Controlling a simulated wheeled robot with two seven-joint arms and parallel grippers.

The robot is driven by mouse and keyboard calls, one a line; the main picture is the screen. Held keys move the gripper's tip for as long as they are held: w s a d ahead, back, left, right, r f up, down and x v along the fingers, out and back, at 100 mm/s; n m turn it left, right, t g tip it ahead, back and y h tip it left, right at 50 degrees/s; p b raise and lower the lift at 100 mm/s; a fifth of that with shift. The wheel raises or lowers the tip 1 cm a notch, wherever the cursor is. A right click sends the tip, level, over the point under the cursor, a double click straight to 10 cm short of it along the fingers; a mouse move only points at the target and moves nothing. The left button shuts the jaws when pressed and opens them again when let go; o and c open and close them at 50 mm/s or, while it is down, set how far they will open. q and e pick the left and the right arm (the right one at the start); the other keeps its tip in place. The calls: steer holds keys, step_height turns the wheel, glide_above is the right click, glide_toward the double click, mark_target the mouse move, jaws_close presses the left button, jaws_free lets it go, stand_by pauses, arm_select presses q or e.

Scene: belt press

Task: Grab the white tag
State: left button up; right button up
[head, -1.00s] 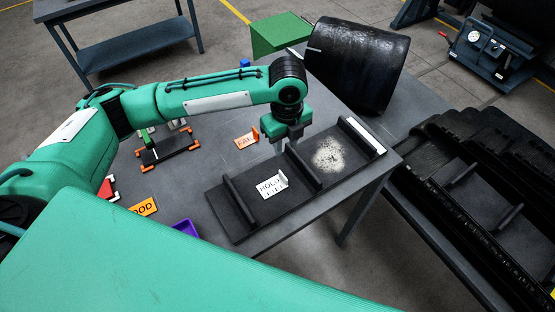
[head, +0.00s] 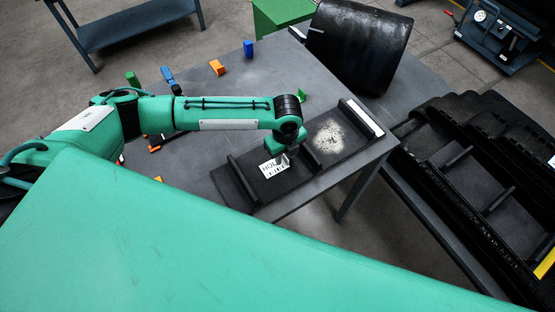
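The white tag (head: 270,169) with black lettering lies on a black belt piece with raised cleats (head: 242,185), in the left bay of the belt. My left gripper (head: 290,154) points down at the tag's right end and covers part of it. The fingers are small and dark, so I cannot tell whether they are open or touch the tag. My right gripper is not in view.
The belt lies on a grey table (head: 205,95). A white powdery patch (head: 329,137) marks its right bay. A black roll (head: 358,45) stands behind. Blue (head: 248,46) and orange (head: 217,67) blocks stand at the table's back. My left arm hides much of the tabletop.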

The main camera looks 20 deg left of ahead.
arm_select(q)
steer(key=shift+f, duration=0.3)
steer(key=c, duration=0.6)
jaws_close()
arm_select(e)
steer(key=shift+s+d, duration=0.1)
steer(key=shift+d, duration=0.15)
arm_select(q)
steer(key=shift+r, duration=0.1)
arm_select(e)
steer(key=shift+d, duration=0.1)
